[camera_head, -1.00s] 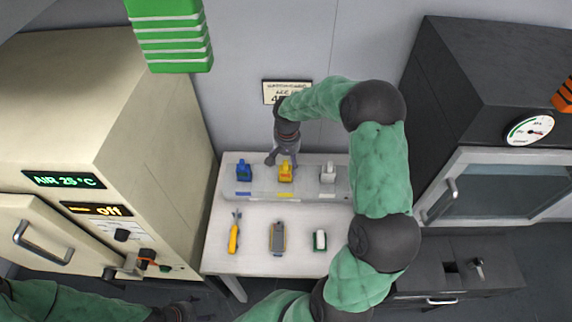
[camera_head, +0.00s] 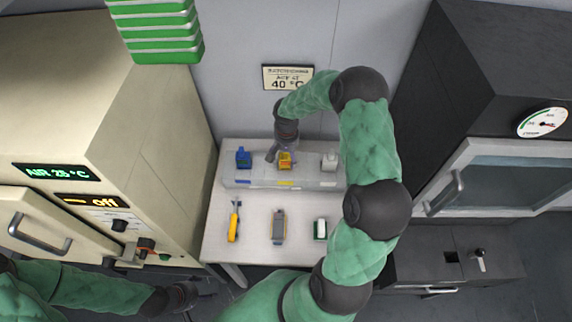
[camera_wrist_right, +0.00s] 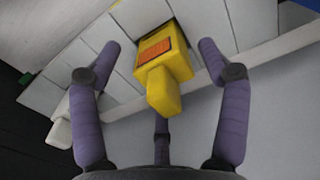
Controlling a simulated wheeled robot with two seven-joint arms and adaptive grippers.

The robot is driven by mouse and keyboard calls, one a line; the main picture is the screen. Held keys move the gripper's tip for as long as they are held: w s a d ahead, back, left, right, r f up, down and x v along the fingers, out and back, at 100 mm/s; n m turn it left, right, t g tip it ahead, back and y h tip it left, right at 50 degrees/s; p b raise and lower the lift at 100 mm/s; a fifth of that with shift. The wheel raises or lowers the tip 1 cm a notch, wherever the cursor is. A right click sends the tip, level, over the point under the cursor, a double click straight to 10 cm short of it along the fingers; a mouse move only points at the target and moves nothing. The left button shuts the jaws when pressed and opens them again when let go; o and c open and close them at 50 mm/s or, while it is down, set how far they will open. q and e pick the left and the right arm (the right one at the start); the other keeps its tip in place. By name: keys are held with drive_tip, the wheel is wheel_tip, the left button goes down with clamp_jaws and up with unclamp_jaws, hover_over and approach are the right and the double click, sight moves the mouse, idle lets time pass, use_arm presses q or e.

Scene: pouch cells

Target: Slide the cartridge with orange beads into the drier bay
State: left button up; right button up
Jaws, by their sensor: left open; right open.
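The yellow cartridge (camera_head: 285,160) stands in the middle of the rear rack on the white table. In the right wrist view this cartridge (camera_wrist_right: 165,65) shows an orange window, so it appears to be the one with orange beads. My right gripper (camera_head: 278,153) is at it. In the wrist view the right gripper (camera_wrist_right: 159,48) is open, one finger on each side of the cartridge, with gaps visible. My left gripper (camera_head: 190,295) is low at the left, away from the table. A dark unit with a slot (camera_head: 451,257) stands at the right; I cannot tell whether this is the drier bay.
A blue cartridge (camera_head: 243,158) and a white one (camera_head: 329,161) flank the yellow one. A beige oven (camera_head: 100,120) stands left, a dark cabinet with a glass door (camera_head: 515,185) right.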

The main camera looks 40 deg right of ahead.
wheel_tip(320, 180, down, 3)
drive_tip(key=shift+w+f, duration=0.1)
drive_tip(key=shift+w, duration=0.05)
clamp_jaws()
drive_tip(key=shift+r, duration=0.2)
